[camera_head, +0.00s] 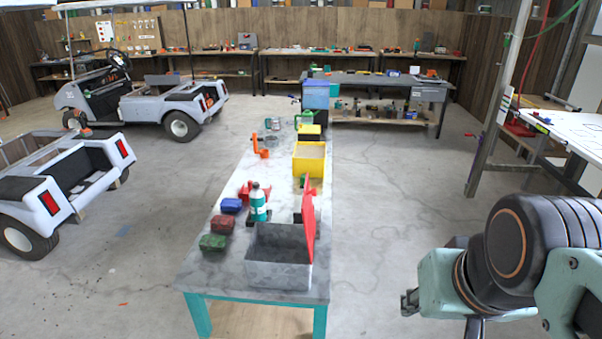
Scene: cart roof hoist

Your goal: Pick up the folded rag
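Three small soft-looking blocks lie in a row along the left edge of the long table (195,270): a blue one (231,205), a dark red one (223,224) and a green one (212,242). They may be folded rags; at this size I cannot tell which is the folded rag. My gripper (408,302) is at the lower right, out over the floor to the right of the table and apart from everything on it. Its fingers are small and partly hidden, so their opening does not show. Nothing is visibly held.
Golf carts (170,105) stand left. Floor (375,210) right of the table is clear.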

